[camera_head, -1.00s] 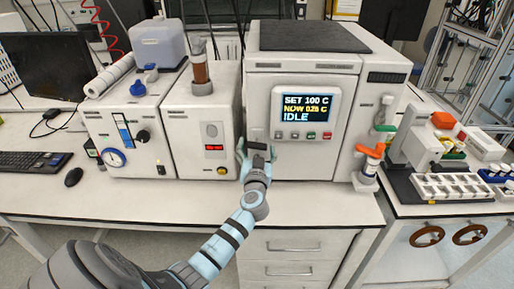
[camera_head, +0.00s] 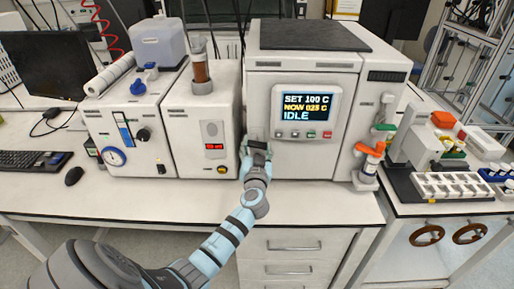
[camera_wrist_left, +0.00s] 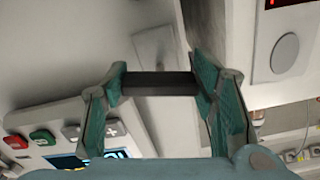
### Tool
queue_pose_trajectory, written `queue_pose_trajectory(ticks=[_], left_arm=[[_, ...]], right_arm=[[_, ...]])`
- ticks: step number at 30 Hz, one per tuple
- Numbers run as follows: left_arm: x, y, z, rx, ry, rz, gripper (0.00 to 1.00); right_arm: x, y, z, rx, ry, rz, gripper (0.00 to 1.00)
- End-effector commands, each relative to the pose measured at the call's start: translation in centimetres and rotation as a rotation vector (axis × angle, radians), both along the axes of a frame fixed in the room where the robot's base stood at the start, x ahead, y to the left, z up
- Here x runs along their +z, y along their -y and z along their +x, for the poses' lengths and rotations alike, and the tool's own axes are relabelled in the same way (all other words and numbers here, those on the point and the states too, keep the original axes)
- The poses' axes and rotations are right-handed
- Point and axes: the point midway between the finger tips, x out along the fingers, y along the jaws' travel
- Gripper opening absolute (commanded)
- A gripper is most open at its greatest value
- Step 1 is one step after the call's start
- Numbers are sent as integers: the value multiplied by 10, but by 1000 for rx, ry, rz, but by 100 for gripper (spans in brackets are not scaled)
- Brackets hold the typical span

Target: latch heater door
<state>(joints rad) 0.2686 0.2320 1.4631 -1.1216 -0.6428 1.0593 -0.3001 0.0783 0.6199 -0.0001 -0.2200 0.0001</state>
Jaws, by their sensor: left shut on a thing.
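The heater is the large white box whose front door (camera_head: 315,160) carries a screen reading SET 100 C and IDLE. The door looks flush with the body; a small gap cannot be ruled out. My left gripper (camera_head: 257,147) is at the door's lower left edge, between the heater and the white unit to its left. In the left wrist view my left gripper (camera_wrist_left: 160,105) has its green fingers on both ends of a dark bar-shaped handle (camera_wrist_left: 160,83). The fingers are shut on it. The wrist and fingers mostly hide the handle in the head view. My right gripper is not in view.
A white unit (camera_head: 203,125) with a red readout stands close on the left, leaving a narrow gap. Orange and green valve handles (camera_head: 370,150) stick out on the right. The bench front (camera_head: 180,198) is clear.

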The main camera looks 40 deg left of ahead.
Motion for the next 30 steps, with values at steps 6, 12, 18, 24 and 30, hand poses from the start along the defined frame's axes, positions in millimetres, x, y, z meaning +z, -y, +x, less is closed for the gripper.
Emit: queue_pose_trajectory(ticks=[6,12,18,24,30], left_arm=[[-1,0,0,-1,-78,103,25],[-1,-1,-1,0,-184,243,25],[1,-1,-1,0,-300,395,25],[2,-2,-1,0,-415,546,25],[3,-2,-2,0,-531,698,25]], right_arm=[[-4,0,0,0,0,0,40],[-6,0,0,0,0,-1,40],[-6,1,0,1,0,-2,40],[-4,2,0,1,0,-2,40],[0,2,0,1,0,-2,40]])
